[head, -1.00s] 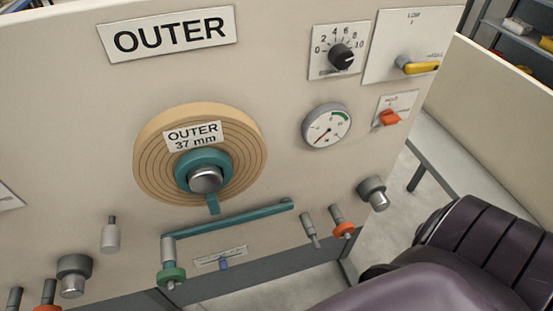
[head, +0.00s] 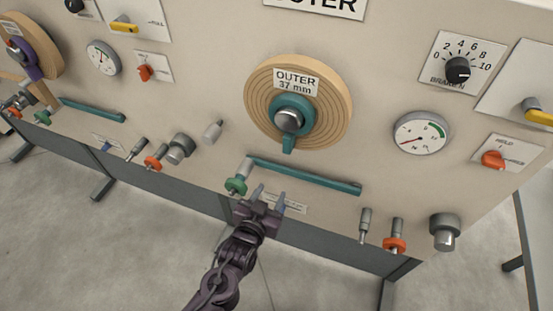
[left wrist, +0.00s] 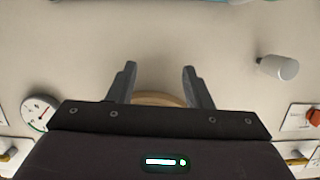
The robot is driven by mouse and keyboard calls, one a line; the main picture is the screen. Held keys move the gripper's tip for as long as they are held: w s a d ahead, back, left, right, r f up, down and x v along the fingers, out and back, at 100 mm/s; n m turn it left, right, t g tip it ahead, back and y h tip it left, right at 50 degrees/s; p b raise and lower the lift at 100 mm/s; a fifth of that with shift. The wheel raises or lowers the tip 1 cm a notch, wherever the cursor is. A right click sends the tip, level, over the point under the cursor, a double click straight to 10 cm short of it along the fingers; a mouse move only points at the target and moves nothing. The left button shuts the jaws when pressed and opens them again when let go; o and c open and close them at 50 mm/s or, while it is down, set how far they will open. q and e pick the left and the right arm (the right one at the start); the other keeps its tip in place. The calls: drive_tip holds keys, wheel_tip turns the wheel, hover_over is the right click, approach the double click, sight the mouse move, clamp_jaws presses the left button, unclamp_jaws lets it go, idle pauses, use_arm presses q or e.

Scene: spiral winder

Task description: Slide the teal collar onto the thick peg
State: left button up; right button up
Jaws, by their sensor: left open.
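A teal collar (head: 290,108) with a downward tab sits around the silver hub (head: 289,118) of the wooden spiral disc labelled "OUTER 37 mm". Two thick grey pegs stand out of the panel, one (head: 445,232) at the lower right and one (head: 180,148) left of the disc. I cannot tell which is the task's peg. My left gripper (head: 270,195) is open and empty, below the disc near the panel's lower edge. Its open fingers (left wrist: 158,84) show in the left wrist view, with part of the wooden disc visible between them. My right gripper is not in view.
A teal bar (head: 305,176) runs below the disc. A green collar (head: 236,186) on a peg is close to my left gripper. Orange-collared pegs (head: 395,238), a gauge (head: 420,133) and a dial (head: 457,70) surround the disc. Bare floor (head: 120,240) lies at left.

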sight(287, 142)
use_arm(q)
wheel_tip(287, 142, up, 14)
drive_tip(key=d+f+t+h, duration=0.1)
drive_tip(key=d+t, duration=0.1)
drive_tip(key=t, duration=0.1)
drive_tip(key=shift+n, duration=0.3)
drive_tip(key=p+x, duration=0.1)
drive_tip(key=x, duration=0.1)
drive_tip(key=p+x, duration=0.1)
drive_tip(key=x, duration=0.3)
drive_tip(key=shift+w+r+p, duration=0.35)
drive_tip(key=shift+p, duration=0.05)
drive_tip(key=shift+w+d+f, duration=0.1)
drive_tip(key=shift+w+d, duration=0.1)
drive_tip(key=shift+w, duration=0.35)
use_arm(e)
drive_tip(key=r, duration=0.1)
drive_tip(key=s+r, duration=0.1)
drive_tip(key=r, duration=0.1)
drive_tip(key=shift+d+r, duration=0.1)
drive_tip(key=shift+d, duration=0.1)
